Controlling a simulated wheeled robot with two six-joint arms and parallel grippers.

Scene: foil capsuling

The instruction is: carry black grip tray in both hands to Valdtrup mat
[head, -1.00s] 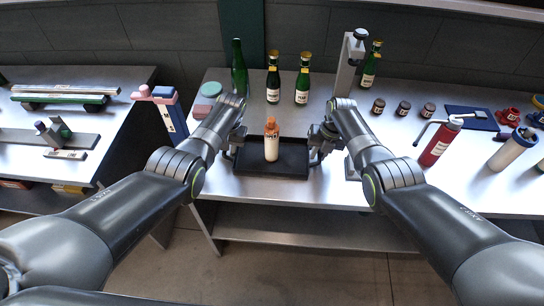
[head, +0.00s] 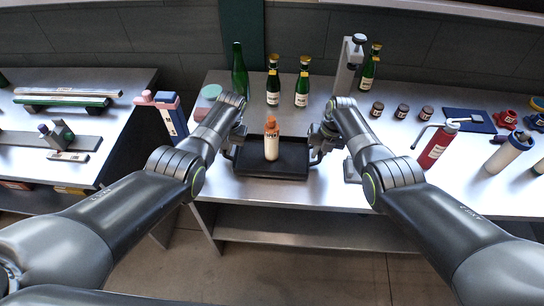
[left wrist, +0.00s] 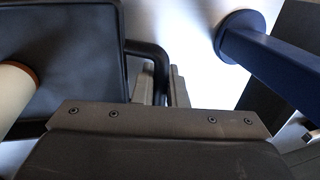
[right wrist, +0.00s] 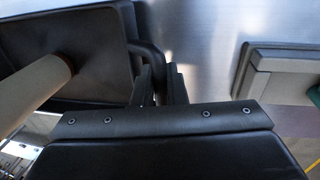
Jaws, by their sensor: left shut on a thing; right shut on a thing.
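The black grip tray (head: 290,172) is level between my two arms in the head view. A white bottle with an orange top (head: 271,140) stands upright on it. My left gripper (head: 232,151) is shut on the tray's left handle, which shows between the fingers in the left wrist view (left wrist: 162,86). My right gripper (head: 318,152) is shut on the right handle, also seen in the right wrist view (right wrist: 161,86). I cannot tell whether the tray touches the table. A flat dark blue piece (head: 463,116) lies at the right; I cannot read a Valdtrup label.
Green bottles (head: 273,82) stand behind the tray. A grey post stand (head: 346,75) is close to my right gripper. Small dark jars (head: 402,111) and a red canister (head: 437,148) stand right. A blue and pink stand (head: 173,116) is left of my left arm.

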